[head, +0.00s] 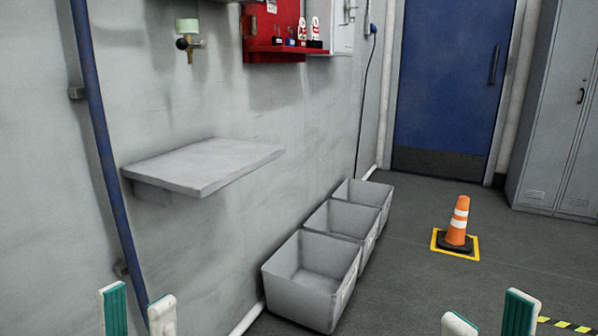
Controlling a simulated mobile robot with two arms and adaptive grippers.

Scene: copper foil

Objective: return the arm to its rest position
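My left gripper (137,312) shows at the bottom left of the head view, in front of the wall. Its two pale fingertips with green pads stand apart with nothing between them. My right gripper (488,318) shows at the bottom right, above the floor. Its two fingertips are also apart and empty. Only the finger ends are in view; the rest of both arms is out of the picture.
An empty grey shelf (205,165) juts from the wall. Three open grey bins (312,282) stand in a row along the wall. An orange cone (457,222) stands on a yellow-edged floor mark. A blue door (450,75) and grey lockers (560,110) are behind. Floor between bins and cone is clear.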

